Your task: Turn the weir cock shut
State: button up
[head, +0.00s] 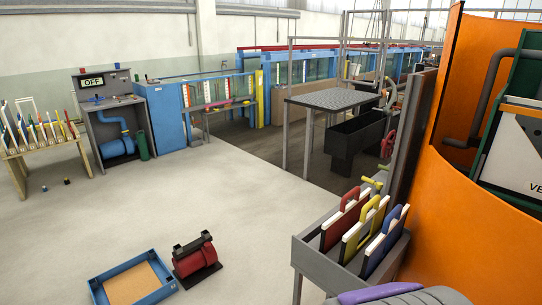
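I cannot clearly pick out the weir cock. Small yellow-green handles (372,182) stick out beside the dark upright panel, behind the grey rack, and a red wheel-like part (388,145) shows beyond them. I cannot tell whether either belongs to the cock, or how it is turned. The long blue-framed glass flume (318,70) runs along the back.
A grey rack (318,262) with red, yellow and blue-handled boards stands front right, beside a curved orange wall (440,190). A blue tray (98,290) and red motor-like unit (196,262) lie on the floor. A grey platform (335,99) stands mid-room. Left-centre floor is clear.

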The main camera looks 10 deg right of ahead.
aim_at(378, 185)
jog(key=i+j+u, duration=0.35)
jog(key=i, duration=0.45)
jog(key=i+l+u, duration=0.1)
jog(key=i+u, duration=0.25)
jog(key=i, duration=0.5)
jog(key=i+l+z, duration=0.15)
jog(key=i+z, duration=0.3)
jog(key=i+l+z, duration=0.1)
jog(key=i+z, duration=0.15)
jog(key=z, duration=0.25)
jog(key=i+j+z, duration=0.1)
jog(key=i+z, duration=0.35)
jog(key=i+j+z, duration=0.2)
jog(key=z, duration=0.3)
jog(key=i+j+z, duration=0.1)
jog(key=i+z, duration=0.3)
jog(key=i+j+z, duration=0.25)
jog(key=i+z, duration=0.2)
